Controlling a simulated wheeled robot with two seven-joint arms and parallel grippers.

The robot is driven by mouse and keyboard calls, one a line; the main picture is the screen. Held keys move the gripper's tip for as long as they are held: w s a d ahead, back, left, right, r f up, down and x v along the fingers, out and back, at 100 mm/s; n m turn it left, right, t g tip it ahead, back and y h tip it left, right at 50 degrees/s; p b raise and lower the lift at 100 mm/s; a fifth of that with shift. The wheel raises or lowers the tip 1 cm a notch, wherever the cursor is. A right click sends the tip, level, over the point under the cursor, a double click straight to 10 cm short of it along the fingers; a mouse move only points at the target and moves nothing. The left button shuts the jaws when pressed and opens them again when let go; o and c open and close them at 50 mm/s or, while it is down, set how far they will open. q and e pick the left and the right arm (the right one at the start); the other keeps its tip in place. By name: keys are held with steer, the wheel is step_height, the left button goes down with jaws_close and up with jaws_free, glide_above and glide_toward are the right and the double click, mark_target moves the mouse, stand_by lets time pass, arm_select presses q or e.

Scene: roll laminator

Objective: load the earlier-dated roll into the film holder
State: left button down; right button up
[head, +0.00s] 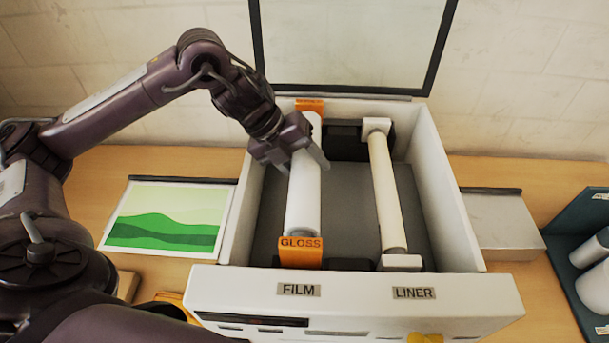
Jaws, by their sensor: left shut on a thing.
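The open laminator (497,308) stands on the table with its clear lid (352,45) raised. A white roll (303,200) lies lengthwise in its left side, behind the FILM label (298,290). Orange end pieces show at both ends of the roll, the near one (300,252) marked GLOSS. My left gripper (305,160) is shut on the far half of this roll from above. I cannot tell whether the roll is fully seated. No date is readable on it. My right gripper is out of view.
A cream roll (386,190) sits between white supports on the right side, behind the LINER label (415,293). A dark rack (575,285) with white rolls stands at the right edge. A green landscape print (168,217) lies left of the laminator. A yellow knob (427,338) shows at the front.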

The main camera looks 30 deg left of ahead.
arm_select(q)
step_height(320, 180, down, 4)
steer(key=shift+d+r+p, duration=0.1)
steer(key=shift+r+p, duration=0.15)
steer(key=shift+p, duration=0.2)
steer(key=shift+f, duration=0.1)
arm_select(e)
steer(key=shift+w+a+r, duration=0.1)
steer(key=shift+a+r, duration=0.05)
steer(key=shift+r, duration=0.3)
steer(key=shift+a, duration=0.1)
arm_select(q)
steer(key=shift+f+b, duration=0.45)
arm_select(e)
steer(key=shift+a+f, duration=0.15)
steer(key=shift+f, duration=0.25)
arm_select(q)
steer(key=c, duration=0.6)
jaws_free()
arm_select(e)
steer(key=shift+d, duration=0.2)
